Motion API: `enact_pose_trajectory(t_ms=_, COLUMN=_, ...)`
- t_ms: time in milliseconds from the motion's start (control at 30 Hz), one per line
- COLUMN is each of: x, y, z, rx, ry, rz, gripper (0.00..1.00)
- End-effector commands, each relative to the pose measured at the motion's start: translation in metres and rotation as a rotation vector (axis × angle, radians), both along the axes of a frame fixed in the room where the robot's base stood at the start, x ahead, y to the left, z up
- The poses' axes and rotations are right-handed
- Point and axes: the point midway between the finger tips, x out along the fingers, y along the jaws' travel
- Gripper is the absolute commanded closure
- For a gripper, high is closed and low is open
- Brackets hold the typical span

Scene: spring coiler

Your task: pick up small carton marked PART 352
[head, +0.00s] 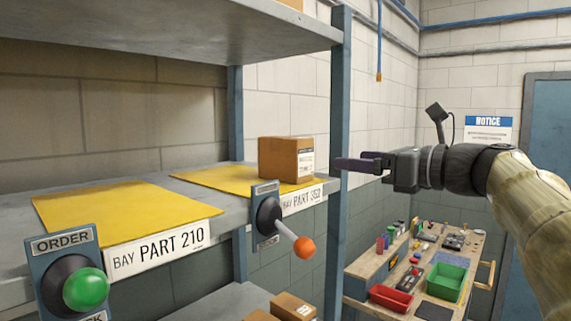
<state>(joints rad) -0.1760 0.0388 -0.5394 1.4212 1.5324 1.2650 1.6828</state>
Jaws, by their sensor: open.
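A small brown carton (278,158) with a white label sits upright on the yellow mat (205,180) of the bay whose shelf-edge label (303,199) reads PART 352. The print on the carton's own label is too small to read. My gripper (345,165) points left from the right side, with its dark fingers to the right of the carton near the shelf's blue post. The gripper is open and holds nothing. I cannot tell its exact gap from the carton.
A lever with an orange knob (303,247) juts out before the bay. A green button (86,289) is at lower left. The PART 210 bay's yellow mat (110,212) is empty. Cartons (292,307) lie on the lower shelf. A cluttered workbench (470,262) stands at right.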

Motion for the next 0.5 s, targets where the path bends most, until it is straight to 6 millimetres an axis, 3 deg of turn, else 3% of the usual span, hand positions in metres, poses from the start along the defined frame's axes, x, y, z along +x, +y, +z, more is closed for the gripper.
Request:
enact_pose_trajectory(t_ms=100, x=-0.003, y=0.0, z=0.01, rx=0.031, ry=0.0, rz=0.011, gripper=0.22)
enact_pose_trajectory(t_ms=367, x=-0.002, y=0.001, z=0.009, rx=0.028, ry=0.001, rz=0.01, gripper=0.22)
enact_pose_trajectory(t_ms=500, x=0.005, y=0.011, z=0.01, rx=0.028, ry=0.001, rz=0.013, gripper=0.22)
